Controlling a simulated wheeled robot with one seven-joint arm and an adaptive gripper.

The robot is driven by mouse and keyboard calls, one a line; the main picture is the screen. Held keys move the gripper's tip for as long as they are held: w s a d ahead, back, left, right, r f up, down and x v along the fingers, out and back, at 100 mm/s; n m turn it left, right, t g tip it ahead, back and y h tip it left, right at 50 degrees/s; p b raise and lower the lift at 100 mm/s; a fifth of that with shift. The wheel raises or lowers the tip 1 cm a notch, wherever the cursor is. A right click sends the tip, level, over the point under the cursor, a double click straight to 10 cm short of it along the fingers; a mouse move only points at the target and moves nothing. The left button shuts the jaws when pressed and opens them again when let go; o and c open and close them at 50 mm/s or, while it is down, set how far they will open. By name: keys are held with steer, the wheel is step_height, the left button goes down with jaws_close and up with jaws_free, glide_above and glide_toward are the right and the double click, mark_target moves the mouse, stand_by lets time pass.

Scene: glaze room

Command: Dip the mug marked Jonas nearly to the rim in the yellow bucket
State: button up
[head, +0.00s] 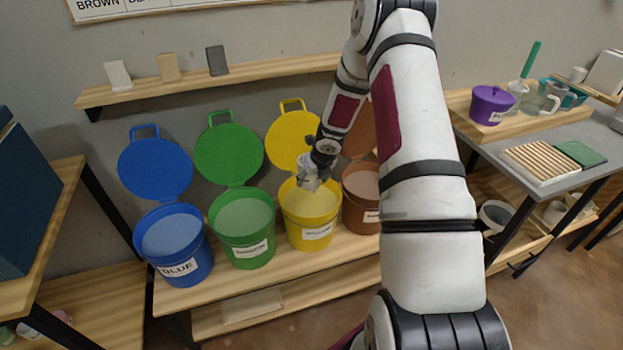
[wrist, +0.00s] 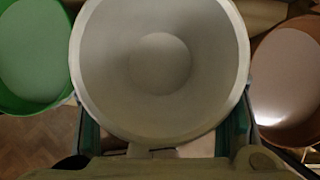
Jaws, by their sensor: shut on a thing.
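My gripper (head: 318,165) is over the back part of the yellow bucket (head: 296,236), which stands open with pale yellow glaze in it. It is shut on a pale mug (head: 307,184). The wrist view looks down into the mug (wrist: 160,65), which is upright and looks empty, with my gripper's fingers (wrist: 163,125) on either side. Its handle seems to point toward the wrist. No name on the mug is readable. I cannot tell whether its base touches the glaze; the yellow bucket is hidden behind it in the wrist view.
Open blue (head: 181,256), green (head: 238,252) and brown (head: 356,215) buckets stand beside the yellow one on a wooden bench, their lids raised behind. A shelf (head: 240,80) with three tiles is above. A grey table (head: 590,150) with a purple pot (head: 490,105) is at right.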

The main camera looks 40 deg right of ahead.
steer(key=shift+w+f, duration=0.1)
steer(key=shift+f+b, duration=0.4)
steer(key=shift+b, duration=0.45)
step_height(320, 180, down, 4)
steer(key=b, duration=0.6)
steer(key=shift+b, duration=0.3)
step_height(320, 180, down, 3)
steer(key=b, duration=0.4)
steer(key=shift+f, duration=0.2)
steer(key=shift+f, duration=0.1)
step_height(320, 180, down, 8)
steer(key=b, duration=0.9)
